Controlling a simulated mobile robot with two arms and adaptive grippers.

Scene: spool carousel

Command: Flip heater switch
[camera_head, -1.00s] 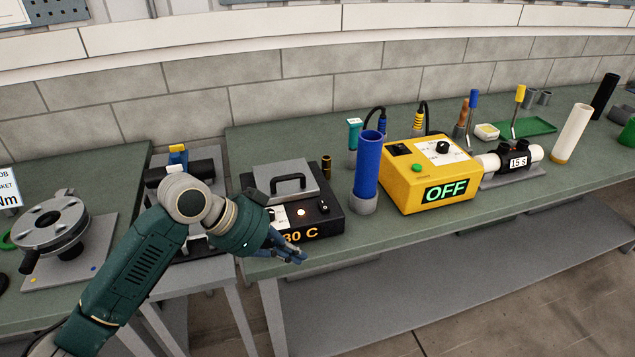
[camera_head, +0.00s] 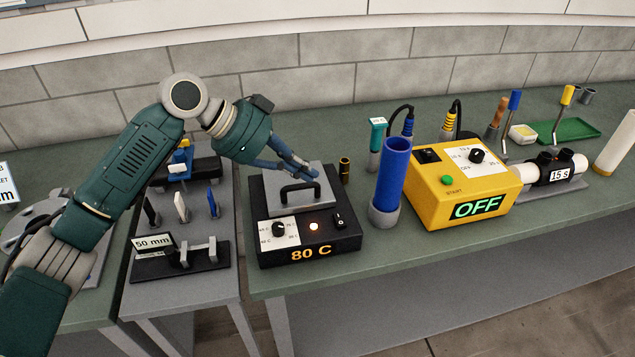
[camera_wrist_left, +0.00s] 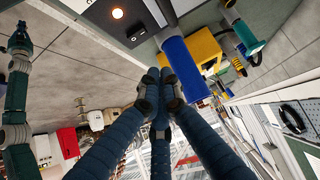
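The heater (camera_head: 262,229) is a black box on the green bench with an orange "80 C" readout and a lit lamp (camera_head: 314,227). A grey lid with a black handle (camera_head: 300,190) lies behind the panel. My left gripper (camera_head: 311,172) is over the back of the lid, apart from the switch, its fingers together and empty. The left wrist view shows the closed fingertips (camera_wrist_left: 160,76), with the heater's lamp (camera_wrist_left: 117,13) and switch (camera_wrist_left: 136,35) above them.
A blue tube (camera_head: 391,175) stands close right of the heater. A yellow box (camera_head: 463,187) reading "OFF" is beyond it. A small dark cylinder (camera_head: 345,170) stands behind the heater. A green arm (camera_wrist_left: 18,105) shows at the left of the wrist view; its gripper is unclear.

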